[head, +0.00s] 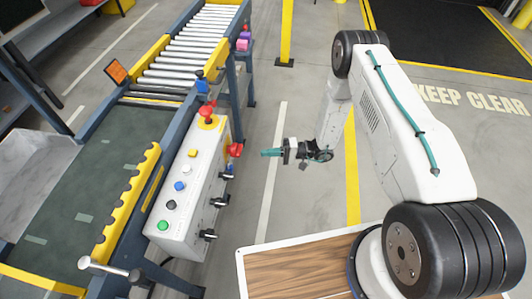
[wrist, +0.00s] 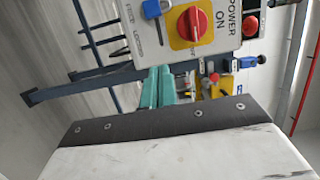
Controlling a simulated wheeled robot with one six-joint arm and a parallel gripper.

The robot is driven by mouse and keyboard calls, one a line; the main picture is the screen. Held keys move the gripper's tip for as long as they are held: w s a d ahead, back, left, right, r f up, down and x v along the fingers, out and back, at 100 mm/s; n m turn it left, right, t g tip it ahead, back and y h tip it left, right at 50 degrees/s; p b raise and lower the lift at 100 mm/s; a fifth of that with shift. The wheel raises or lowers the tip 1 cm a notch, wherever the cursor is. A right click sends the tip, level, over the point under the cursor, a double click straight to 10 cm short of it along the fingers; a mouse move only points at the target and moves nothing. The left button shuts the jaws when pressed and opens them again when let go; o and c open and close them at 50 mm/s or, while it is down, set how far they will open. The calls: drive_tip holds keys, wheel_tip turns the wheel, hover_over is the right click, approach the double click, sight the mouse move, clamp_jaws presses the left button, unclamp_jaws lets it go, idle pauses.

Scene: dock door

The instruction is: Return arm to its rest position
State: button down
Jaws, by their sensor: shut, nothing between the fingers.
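My gripper (head: 271,153) has teal fingers and is shut and empty. In the head view it hangs in the air over the floor, to the right of the control box and apart from it. In the wrist view its teal fingers (wrist: 157,88) lie together, pointing toward the box's end face. My white arm reaches out from the right side of the head view and bends down to the gripper.
The white control box (head: 180,205) carries coloured buttons, a red rotary switch (head: 207,110) and side levers. A roller conveyor (head: 190,55) and green belt (head: 80,180) run along the left. A yellow post (head: 286,30) stands behind. Floor (head: 310,205) around my gripper is clear.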

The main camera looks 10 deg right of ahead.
idle(0.4)
drive_tip(key=s+r+m+g+h, duration=0.1)
drive_tip(key=s+r+m+g, duration=0.1)
drive_tip(key=s+g, duration=0.35)
drive_tip(key=s+d+r+g+h, duration=0.2)
drive_tip(key=s+r+h, duration=0.1)
drive_tip(key=r, duration=0.4)
drive_tip(key=s+d+r+n+g+h, duration=0.1)
drive_tip(key=s+d+r+h, duration=0.1)
drive_tip(key=r, duration=0.6)
drive_tip(key=s+d+r+g+h, duration=0.1)
drive_tip(key=s+r+g+h, duration=0.15)
drive_tip(key=r, duration=0.45)
drive_tip(key=s+d+r+t+h, duration=0.3)
drive_tip(key=s+r, duration=0.3)
drive_tip(key=r, duration=0.2)
drive_tip(key=s+d+r+n+t+h, duration=0.1)
drive_tip(key=s+d+r+t+h, duration=0.2)
drive_tip(key=s+r, duration=0.3)
drive_tip(key=s+d+r+n+t+h, duration=0.1)
drive_tip(key=s+d+r+t+h, duration=0.2)
drive_tip(key=s+r, duration=0.3)
wheel_tip(320, 180, up, 5)
drive_tip(key=shift+d+r+t, duration=0.15)
drive_tip(key=shift+d+t, duration=0.05)
drive_tip(key=shift+t, duration=0.6)
drive_tip(key=shift+s+h, duration=0.1)
drive_tip(key=shift+h, duration=0.15)
